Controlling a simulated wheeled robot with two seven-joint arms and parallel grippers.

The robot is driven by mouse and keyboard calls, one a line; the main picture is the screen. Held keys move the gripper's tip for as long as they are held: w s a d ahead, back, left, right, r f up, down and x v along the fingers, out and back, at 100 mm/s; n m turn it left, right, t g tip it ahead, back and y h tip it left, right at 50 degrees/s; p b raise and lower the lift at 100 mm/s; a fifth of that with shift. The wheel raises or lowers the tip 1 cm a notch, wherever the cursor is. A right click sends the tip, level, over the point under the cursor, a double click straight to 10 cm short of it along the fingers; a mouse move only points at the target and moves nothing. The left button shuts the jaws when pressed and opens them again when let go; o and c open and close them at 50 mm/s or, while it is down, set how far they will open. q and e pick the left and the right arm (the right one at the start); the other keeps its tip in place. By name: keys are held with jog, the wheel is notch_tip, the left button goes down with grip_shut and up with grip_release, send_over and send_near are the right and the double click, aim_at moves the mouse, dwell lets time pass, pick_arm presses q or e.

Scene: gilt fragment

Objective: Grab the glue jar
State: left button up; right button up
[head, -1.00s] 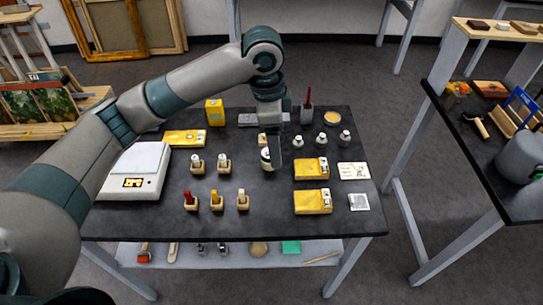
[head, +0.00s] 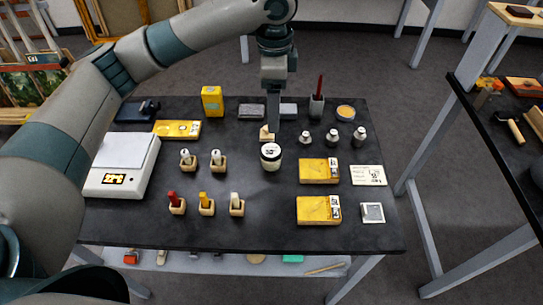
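A white jar with a dark band and small dark lettering on its top (head: 271,157) stands upright near the middle of the black table; it looks like the glue jar. My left gripper (head: 273,126) points down from above, and its tip shows just behind the jar in the picture, with a small gap between them. Its fingers line up as one narrow dark shape, so I cannot see whether they are apart. Nothing visible hangs from it. My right gripper is not in view.
A wooden block (head: 266,133) sits behind the jar, close to the gripper tip. Bare tabletop lies in front of the jar.

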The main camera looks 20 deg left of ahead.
aim_at(271, 150)
pick_arm(q)
notch_tip(271, 150, down, 11)
jog(key=p, duration=0.3)
jog(key=shift+f, duration=0.7)
jog(key=shift+s+f+p, duration=0.1)
jog(key=shift+f+p, duration=0.2)
jog(key=shift+p, duration=0.1)
jog(key=f, duration=0.1)
jog(key=f+p, duration=0.1)
jog(key=f, duration=0.1)
jog(key=shift+s+a, duration=0.2)
jog(key=shift+s, duration=0.15)
jog(key=shift+f+p, duration=0.35)
jog(key=shift+f, duration=0.45)
